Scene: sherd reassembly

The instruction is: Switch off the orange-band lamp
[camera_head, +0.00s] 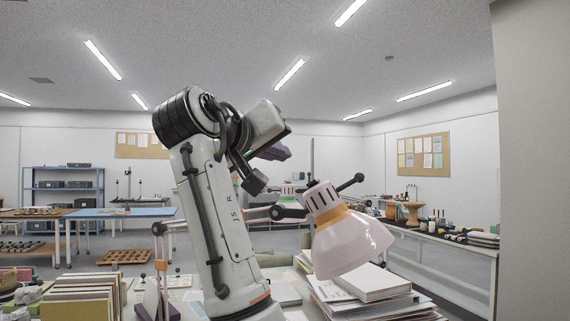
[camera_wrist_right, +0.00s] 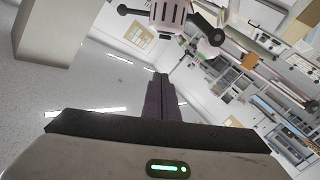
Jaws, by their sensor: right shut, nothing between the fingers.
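The orange-band lamp (camera_head: 350,248) hangs at centre right in the head view, with a pale pinkish shade, a slotted top and an orange band. Its shade opens downward and to the right; the bulb is hidden, and I cannot tell if it is lit. A dark-knobbed rod sticks out beside its top. The slotted lamp top also shows at the upper edge of the right wrist view (camera_wrist_right: 172,12). My right gripper (camera_head: 283,153) is above and left of the shade, apart from it. Its dark purple fingers (camera_wrist_right: 163,98) are together and empty. My left gripper is out of view.
Stacked papers and books (camera_head: 370,284) lie below the shade. Upright folders (camera_head: 82,298) stand at front left. A side bench (camera_head: 450,240) with tools and pots runs along the right wall. The air above the shade looks clear.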

